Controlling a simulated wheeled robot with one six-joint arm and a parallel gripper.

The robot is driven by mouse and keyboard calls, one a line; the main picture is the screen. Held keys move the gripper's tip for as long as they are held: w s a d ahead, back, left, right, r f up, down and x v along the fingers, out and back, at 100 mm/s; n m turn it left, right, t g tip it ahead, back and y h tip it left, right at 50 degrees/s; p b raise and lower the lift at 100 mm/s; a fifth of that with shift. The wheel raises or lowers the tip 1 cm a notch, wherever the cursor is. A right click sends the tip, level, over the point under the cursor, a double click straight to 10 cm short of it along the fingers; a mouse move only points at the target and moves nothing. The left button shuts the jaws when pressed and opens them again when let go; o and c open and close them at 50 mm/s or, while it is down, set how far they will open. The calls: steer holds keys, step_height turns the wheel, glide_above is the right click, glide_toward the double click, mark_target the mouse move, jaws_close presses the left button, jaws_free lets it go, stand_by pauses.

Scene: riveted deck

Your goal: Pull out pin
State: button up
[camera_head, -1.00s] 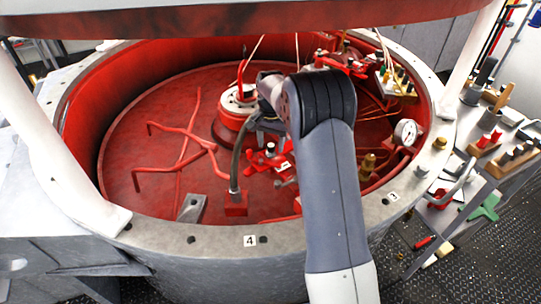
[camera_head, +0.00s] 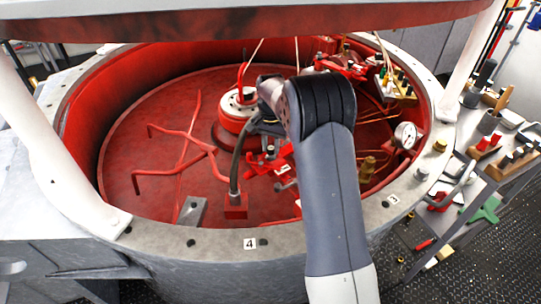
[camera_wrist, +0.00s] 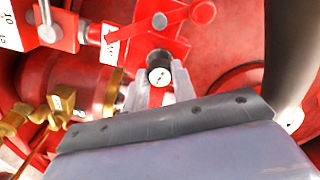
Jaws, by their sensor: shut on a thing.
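The pin (camera_wrist: 158,76), with a dark knob and a pale marked end, shows at the middle of the wrist view beside a red metal mechanism (camera_wrist: 150,42). My gripper (camera_wrist: 157,88) has its two grey fingers on either side of the pin and is shut on it. The lower part of the pin is hidden by the fingers and the grey gripper body. In the head view my gripper (camera_head: 263,127) is partly hidden by my arm, low over the red mechanism (camera_head: 268,163) inside the round red vessel. How far the pin sits in its hole cannot be told.
A thick dark hose (camera_head: 237,165) runs down left of my gripper to a red block. A red cylinder with brass fittings (camera_wrist: 62,98) is close at left in the wrist view. The grey vessel rim (camera_head: 215,240) surrounds the space. A pressure gauge (camera_head: 405,135) stands at right.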

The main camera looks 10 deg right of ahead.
mark_target(271, 148)
steer(key=shift+r, duration=0.2)
steer(key=shift+r+p, duration=2.15)
steer(key=shift+r, duration=0.45)
